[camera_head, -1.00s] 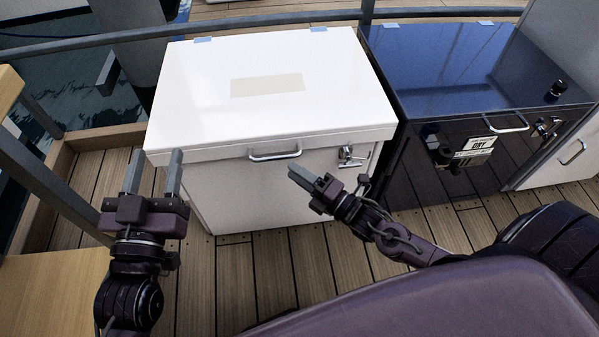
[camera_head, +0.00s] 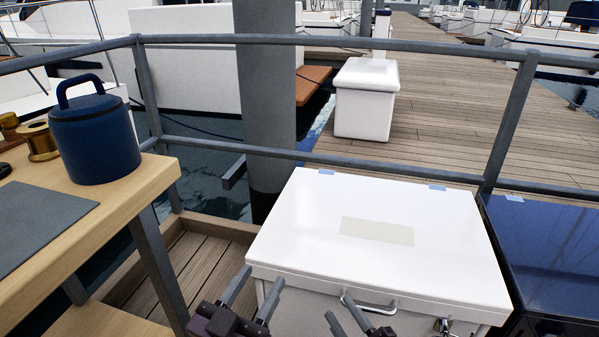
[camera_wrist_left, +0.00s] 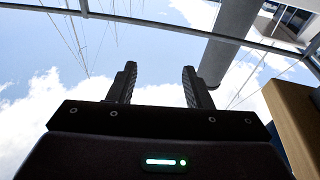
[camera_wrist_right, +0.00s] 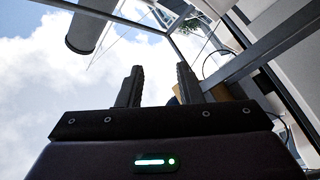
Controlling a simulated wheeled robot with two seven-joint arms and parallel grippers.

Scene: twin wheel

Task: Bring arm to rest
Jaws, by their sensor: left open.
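My left gripper (camera_head: 259,281) is at the bottom of the head view, in front of the left front corner of a white chest. Its fingers are apart with nothing between them; the left wrist view (camera_wrist_left: 158,78) shows sky between them. My right gripper (camera_head: 338,306) is to its right, in front of the chest's front face. Its fingers are also apart and empty in the right wrist view (camera_wrist_right: 158,78). Both wrist views look upward. Most of both arms is below the edge of the head view.
The closed white chest (camera_head: 300,225) stands ahead, with a dark blue chest (camera_head: 550,250) to its right. A wooden table (camera_head: 140,195) on the left carries a blue lidded canister (camera_head: 95,140) and a grey mat (camera_head: 35,222). A grey railing (camera_head: 400,45) runs behind.

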